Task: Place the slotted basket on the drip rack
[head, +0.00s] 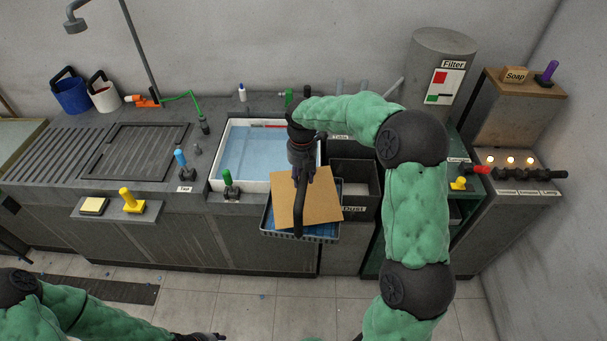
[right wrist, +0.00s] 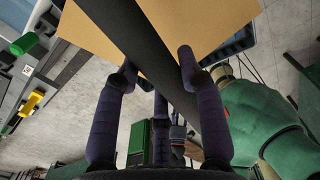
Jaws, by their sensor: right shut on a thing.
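The slotted basket (head: 318,239) is dark grey with a slotted wall and a long black handle across its top. It hangs in front of the counter edge, below the water basin. A tan sheet (head: 318,200) and something blue lie in it. My right gripper (head: 303,172) is shut on the handle; the right wrist view shows its fingers (right wrist: 157,64) on both sides of the black handle (right wrist: 140,35). A ribbed draining surface (head: 137,150), seemingly the drip rack, lies empty on the counter at left. My left gripper (head: 208,337) is at the bottom edge, its jaws unclear.
The water-filled basin (head: 222,178) is behind the basket, and a dark dust bin (head: 362,205) is beside it. A yellow-handled tool (head: 131,199) stands on a front shelf.

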